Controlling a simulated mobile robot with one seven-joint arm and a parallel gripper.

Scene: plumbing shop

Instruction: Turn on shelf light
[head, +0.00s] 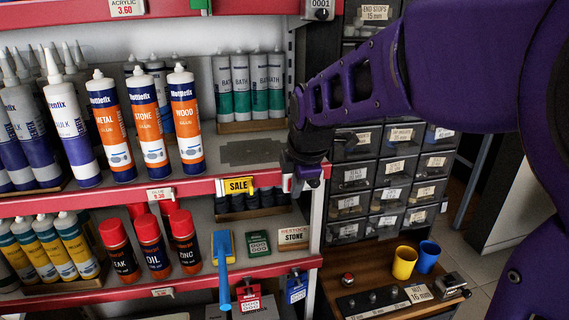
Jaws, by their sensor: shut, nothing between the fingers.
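My arm reaches in from the right, and my gripper (312,182) points down at the right end of the middle red shelf rail. It is shut and holds nothing. A small pale fitting (288,183) sits on the rail just left of the fingers; it may be a switch, but I cannot tell. I cannot tell whether the fingers touch the rail or stand in front of it. The shelf (110,199) holds tubes and cans. No lit lamp can be made out under its boards, and my gripper hides part of the rail end.
Drawers (353,174) stand behind on the right. A wooden bench (335,258) below holds a red button (347,279), a yellow cup (404,263) and a blue cup (428,257).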

